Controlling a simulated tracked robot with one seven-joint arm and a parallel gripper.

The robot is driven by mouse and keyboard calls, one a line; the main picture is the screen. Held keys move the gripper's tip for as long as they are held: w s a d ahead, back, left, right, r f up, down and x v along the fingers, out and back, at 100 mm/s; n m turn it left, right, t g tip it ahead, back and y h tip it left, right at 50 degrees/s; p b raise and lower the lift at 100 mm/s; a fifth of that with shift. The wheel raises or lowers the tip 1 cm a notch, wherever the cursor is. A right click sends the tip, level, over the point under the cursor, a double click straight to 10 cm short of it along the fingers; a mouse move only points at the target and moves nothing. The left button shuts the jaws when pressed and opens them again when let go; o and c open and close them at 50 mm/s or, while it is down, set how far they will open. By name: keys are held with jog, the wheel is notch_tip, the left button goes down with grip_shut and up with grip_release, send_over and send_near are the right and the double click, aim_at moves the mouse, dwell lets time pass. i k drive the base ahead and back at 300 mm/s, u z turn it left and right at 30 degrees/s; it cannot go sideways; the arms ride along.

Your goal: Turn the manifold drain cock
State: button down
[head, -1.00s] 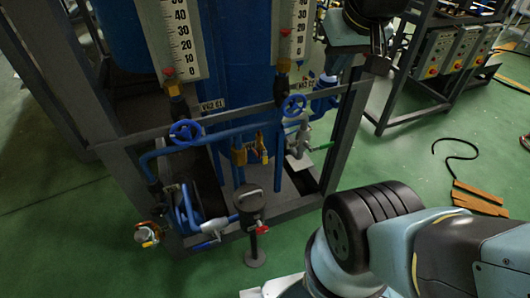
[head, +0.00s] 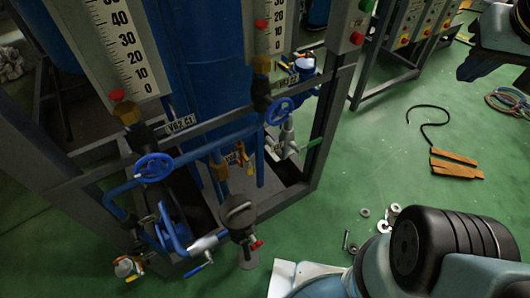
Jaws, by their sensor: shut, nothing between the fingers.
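Several small valves sit on the blue pipework; I cannot tell which is the manifold drain cock. At the frame's foot a grey valve body (head: 238,213) has a red handle (head: 257,245). Left of it is a blue lever (head: 197,270), then a small valve with an orange-yellow handle (head: 133,277). A brass cock (head: 239,155) with a yellow lever hangs mid-frame, and a green lever (head: 309,145) is at the right post. My gripper (head: 469,72) is at the top right, partly cut off, shut and empty, well apart from the valves.
Two blue handwheels (head: 153,167) (head: 279,111) sit on the grey frame (head: 328,120). Gauge boards stand above. Washers (head: 380,220), a black cable (head: 430,125) and orange-brown strips (head: 455,165) lie on the green floor. My arm fills the lower right.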

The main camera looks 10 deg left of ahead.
aim_at(250, 170)
jog(key=u, duration=0.25)
jog(key=i, duration=0.1)
jog(key=z, duration=1.75)
jog(key=i, duration=0.45)
jog(key=u, duration=3.5)
jog(key=k, duration=0.15)
jog(key=z, duration=0.8)
